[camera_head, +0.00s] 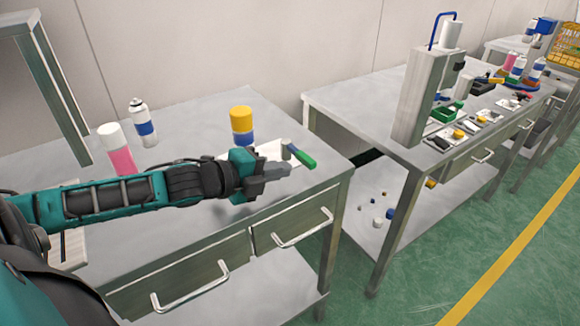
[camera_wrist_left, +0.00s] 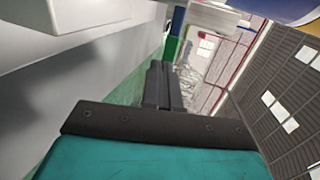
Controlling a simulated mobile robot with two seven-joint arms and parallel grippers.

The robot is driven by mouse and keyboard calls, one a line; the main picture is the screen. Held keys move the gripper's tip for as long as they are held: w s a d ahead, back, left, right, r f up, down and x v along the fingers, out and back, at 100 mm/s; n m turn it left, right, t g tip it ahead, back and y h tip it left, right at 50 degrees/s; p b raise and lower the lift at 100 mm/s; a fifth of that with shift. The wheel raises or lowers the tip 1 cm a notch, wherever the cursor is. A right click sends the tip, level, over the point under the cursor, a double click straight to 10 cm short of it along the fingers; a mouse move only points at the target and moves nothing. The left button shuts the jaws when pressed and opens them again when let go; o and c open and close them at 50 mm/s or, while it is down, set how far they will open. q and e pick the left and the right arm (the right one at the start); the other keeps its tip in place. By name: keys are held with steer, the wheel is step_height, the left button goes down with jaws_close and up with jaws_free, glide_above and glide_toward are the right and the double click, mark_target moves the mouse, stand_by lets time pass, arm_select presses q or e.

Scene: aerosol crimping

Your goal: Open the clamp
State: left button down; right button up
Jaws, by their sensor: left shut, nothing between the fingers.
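The clamp (camera_head: 300,155) is at the right end of the near bench, with a grey body and a green handle that slants down to the right. My left gripper (camera_head: 285,171) reaches in from the left and is shut and empty. Its fingertips are close to the clamp in the picture, just left of and below the green handle; I cannot tell if they touch. In the left wrist view the closed fingers (camera_wrist_left: 165,85) point ahead, and a green part shows just beyond them, too unclear to name. My right gripper is out of view.
A yellow-topped can (camera_head: 241,120) stands behind my gripper. A blue-banded spray can (camera_head: 141,125) and a pink can (camera_head: 118,150) stand further left. The near bench (camera_head: 195,125) has drawers below. A second bench (camera_head: 345,98) with a tall grey machine (camera_head: 415,95) stands to the right.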

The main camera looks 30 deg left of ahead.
mark_target(303, 163)
arm_select(q)
steer(key=shift+w+d, duration=0.3)
steer(key=shift+w, duration=0.4)
steer(key=shift+w+d, duration=0.25)
steer(key=shift+w, duration=0.45)
